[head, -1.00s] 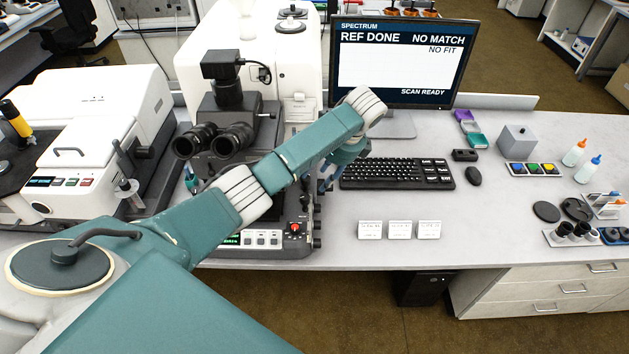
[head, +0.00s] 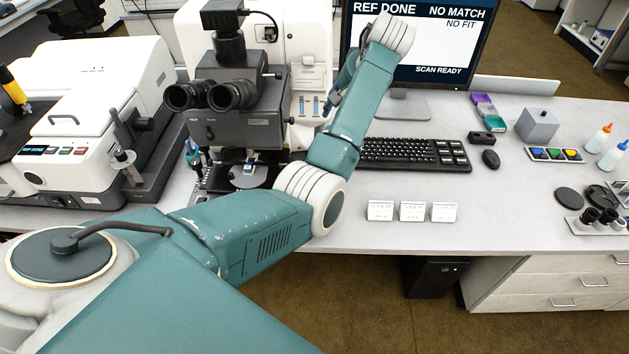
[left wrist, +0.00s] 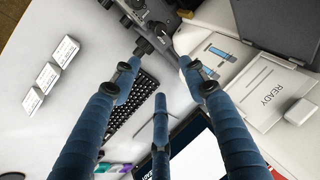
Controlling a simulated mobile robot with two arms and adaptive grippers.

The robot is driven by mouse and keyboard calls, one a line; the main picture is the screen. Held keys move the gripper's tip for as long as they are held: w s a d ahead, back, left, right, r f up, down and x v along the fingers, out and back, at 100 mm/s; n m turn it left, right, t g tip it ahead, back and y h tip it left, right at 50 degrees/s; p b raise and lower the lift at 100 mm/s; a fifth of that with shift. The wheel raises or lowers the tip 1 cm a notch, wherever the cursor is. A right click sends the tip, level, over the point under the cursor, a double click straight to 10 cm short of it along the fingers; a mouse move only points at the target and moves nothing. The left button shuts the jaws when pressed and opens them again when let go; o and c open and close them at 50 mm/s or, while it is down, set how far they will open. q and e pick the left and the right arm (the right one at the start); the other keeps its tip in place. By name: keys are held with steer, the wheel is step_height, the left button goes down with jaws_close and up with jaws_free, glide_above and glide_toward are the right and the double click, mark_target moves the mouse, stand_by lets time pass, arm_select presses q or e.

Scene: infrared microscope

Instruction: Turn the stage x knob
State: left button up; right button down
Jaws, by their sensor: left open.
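The infrared microscope (head: 240,128) stands at the left of the bench, with its stage (head: 250,175) under the dark head. My left arm reaches along its right side. My left gripper (head: 342,88) is small and partly hidden by its own wrist in the head view, to the right of the microscope body. In the left wrist view my left gripper (left wrist: 160,72) is open, its blue fingers spread and empty. A dark knob (left wrist: 144,47) on the microscope's side shows just beyond the fingertips. I cannot tell whether a finger touches it. My arm hides this side in the head view.
The keyboard (head: 415,154) and monitor (head: 440,50) are close to the right of my arm. Three white cards (head: 411,211) stand near the bench's front edge. Another white instrument (head: 85,130) is at the left. Bench between the cards and the dark discs is clear.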

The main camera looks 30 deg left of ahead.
arm_select(q)
steer(key=s+a+f+n, duration=0.1)
steer(key=s+f+n, duration=0.1)
steer(key=f+n, duration=0.3)
steer(key=s+a+f+n+g+b, duration=0.1)
steer(key=s+f+n, duration=0.1)
steer(key=f+n, duration=0.3)
steer(key=s+a+f+n+g+b, duration=0.1)
steer(key=s+f+n, duration=0.1)
steer(key=f+n, duration=0.3)
steer(key=shift+s+a+f, duration=0.2)
steer(key=shift+a+f, duration=0.15)
steer(key=shift+a, duration=0.05)
steer(key=shift+a+f, duration=0.15)
steer(key=shift+f, duration=0.35)
arm_select(e)
steer(key=shift+d+f, duration=0.1)
steer(key=shift+f, duration=1.75)
arm_select(q)
steer(key=c, duration=1.1)
